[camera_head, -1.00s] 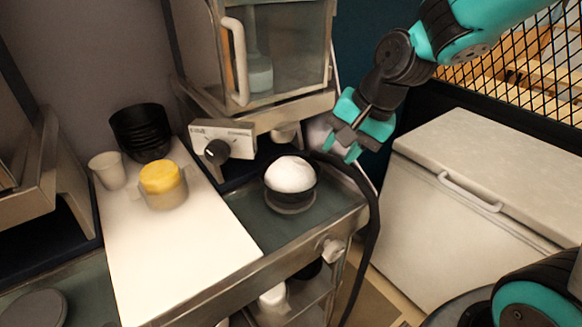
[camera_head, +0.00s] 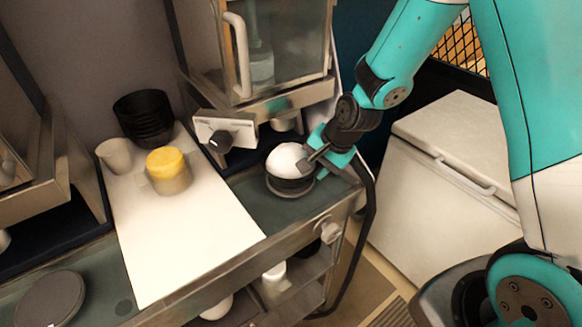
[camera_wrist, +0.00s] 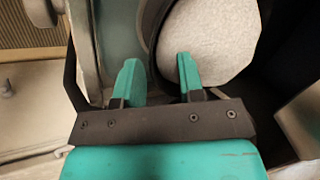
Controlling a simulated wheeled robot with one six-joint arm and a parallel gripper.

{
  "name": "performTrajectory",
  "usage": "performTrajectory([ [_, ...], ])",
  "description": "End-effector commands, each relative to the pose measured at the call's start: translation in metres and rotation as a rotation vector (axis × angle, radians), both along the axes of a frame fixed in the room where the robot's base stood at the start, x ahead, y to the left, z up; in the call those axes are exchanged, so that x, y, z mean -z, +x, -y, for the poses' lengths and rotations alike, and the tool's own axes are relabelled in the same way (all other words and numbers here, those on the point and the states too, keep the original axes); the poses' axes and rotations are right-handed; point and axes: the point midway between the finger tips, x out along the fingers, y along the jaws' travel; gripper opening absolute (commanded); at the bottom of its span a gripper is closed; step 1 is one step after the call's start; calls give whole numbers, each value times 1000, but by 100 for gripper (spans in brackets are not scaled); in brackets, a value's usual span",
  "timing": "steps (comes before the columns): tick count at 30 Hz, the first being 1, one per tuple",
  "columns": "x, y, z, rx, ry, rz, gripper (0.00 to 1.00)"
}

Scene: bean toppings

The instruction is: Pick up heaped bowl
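The heaped bowl is a dark bowl (camera_head: 290,186) filled with a rounded white mound (camera_head: 285,160). It stands upright on a dark round base on the counter below the dispenser. My gripper (camera_head: 315,162) is at the bowl's right side, pointing down and left. In the wrist view my gripper (camera_wrist: 159,75) has its two teal fingers apart with a gap between them. The bowl's dark rim (camera_wrist: 157,38) lies between the fingers there. One finger overlaps the white mound (camera_wrist: 212,38) and the other is outside the bowl. Contact with the wall cannot be told.
A dispenser with a knob panel (camera_head: 226,131) overhangs behind the bowl. A white board (camera_head: 190,235) to the left carries a yellow-topped container (camera_head: 168,170), a pale cup (camera_head: 115,155) and stacked black bowls (camera_head: 144,118). A black hose (camera_head: 371,225) hangs at right, before a white chest (camera_head: 440,200).

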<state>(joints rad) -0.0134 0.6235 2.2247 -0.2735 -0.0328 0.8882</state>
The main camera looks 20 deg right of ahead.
Motion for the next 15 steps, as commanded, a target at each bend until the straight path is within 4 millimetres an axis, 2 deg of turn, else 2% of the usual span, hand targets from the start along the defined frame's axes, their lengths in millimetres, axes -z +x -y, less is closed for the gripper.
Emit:
performTrajectory([
  [9,35,10,-5,-2,0,-4,36],
  [15,43,13,-8,-1,0,0,36],
])
